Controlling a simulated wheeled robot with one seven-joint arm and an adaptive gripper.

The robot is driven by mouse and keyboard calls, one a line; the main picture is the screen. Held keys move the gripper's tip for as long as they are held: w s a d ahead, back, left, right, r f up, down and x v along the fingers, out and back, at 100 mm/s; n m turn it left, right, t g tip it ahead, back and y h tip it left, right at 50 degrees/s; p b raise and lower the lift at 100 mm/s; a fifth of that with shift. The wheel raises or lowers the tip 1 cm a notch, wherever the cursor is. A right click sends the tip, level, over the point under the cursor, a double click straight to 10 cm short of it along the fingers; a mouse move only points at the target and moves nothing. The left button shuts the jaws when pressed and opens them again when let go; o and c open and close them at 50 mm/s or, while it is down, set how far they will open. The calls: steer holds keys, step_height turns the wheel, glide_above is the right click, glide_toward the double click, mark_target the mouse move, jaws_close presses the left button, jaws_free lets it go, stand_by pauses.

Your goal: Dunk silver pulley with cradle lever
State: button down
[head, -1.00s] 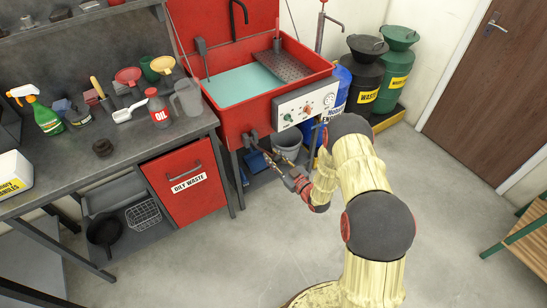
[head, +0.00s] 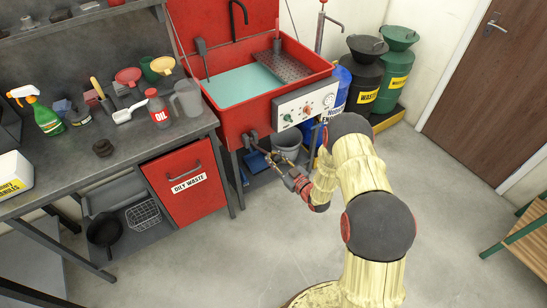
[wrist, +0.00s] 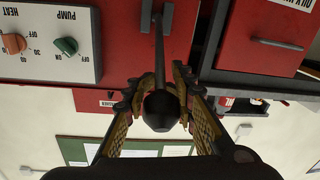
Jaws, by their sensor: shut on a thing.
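My gripper (head: 288,168) is in front of the red wash tank (head: 240,118), below its front edge. In the wrist view my gripper (wrist: 160,95) has its fingers closed on either side of the dark cradle lever (wrist: 159,60), near its rounded end knob. The lever runs from the tank front to the fingers. The perforated grey cradle (head: 283,66) sits tilted at the right of the tank, above teal liquid (head: 245,84). I cannot make out the silver pulley in either view.
A control panel (head: 306,106) with knobs is on the tank front, right of the lever; it also shows in the wrist view (wrist: 45,45). A red oily waste bin (head: 185,183) is to the left. Drums (head: 368,75) stand at the right. The floor in front is clear.

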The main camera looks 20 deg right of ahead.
steer(key=r+p, duration=0.2)
steer(key=w+r+g+p, duration=0.1)
steer(key=shift+w+a+r, duration=0.1)
steer(key=shift+a+r, duration=0.05)
steer(key=shift+a, duration=0.1)
steer(key=shift+w+a+r+g+h+p, duration=0.15)
steer(key=shift+w+r+g+h+p, duration=0.2)
steer(key=shift+r+g+p, duration=0.35)
steer(key=shift+f, duration=0.25)
steer(key=c, duration=1.4)
jaws_free()
steer(key=v, duration=1.2)
steer(key=shift+f, duration=0.15)
